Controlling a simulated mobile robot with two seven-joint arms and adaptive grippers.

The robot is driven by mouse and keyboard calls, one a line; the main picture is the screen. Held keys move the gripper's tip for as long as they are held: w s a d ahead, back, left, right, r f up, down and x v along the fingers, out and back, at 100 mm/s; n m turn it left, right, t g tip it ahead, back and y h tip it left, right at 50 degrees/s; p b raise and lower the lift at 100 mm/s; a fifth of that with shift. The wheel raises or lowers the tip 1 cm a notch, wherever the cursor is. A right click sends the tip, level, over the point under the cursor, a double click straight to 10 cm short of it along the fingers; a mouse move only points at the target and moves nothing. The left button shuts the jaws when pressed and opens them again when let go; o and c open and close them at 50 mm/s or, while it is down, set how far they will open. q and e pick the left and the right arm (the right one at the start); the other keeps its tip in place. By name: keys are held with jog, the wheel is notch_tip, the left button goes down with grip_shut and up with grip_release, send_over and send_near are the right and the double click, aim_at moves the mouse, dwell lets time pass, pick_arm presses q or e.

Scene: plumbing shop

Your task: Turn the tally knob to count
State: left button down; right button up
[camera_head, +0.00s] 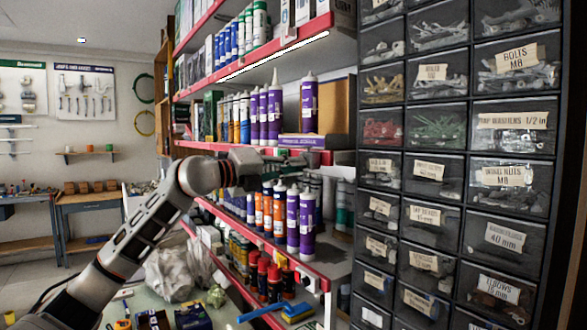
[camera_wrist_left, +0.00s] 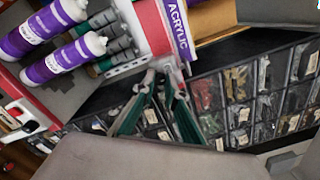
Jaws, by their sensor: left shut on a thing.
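My left arm reaches in from the left in the head view, and its gripper (camera_head: 303,158) is at the red front edge of the middle shelf, near its right end. In the left wrist view the two dark green fingers of my left gripper (camera_wrist_left: 163,76) come together on a small pale grey part at the shelf edge, which I take to be the tally knob (camera_wrist_left: 162,65). The fingers cover most of it, so its pointer or marking cannot be read. My right gripper is in neither view.
A purple-and-white acrylic label (camera_head: 304,140) sits just above the gripper, with purple cartridges (camera_head: 274,108) behind. More cartridges (camera_head: 292,218) stand on the shelf below. A dark drawer cabinet (camera_head: 430,150) stands close on the right. A bench (camera_head: 92,203) is far left.

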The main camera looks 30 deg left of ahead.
pick_arm(q)
jog(key=shift+r+n, duration=0.1)
jog(key=shift+n, duration=0.5)
jog(key=c, duration=2)
grip_release()
jog(key=shift+c, duration=0.2)
jog(key=v, duration=1.2)
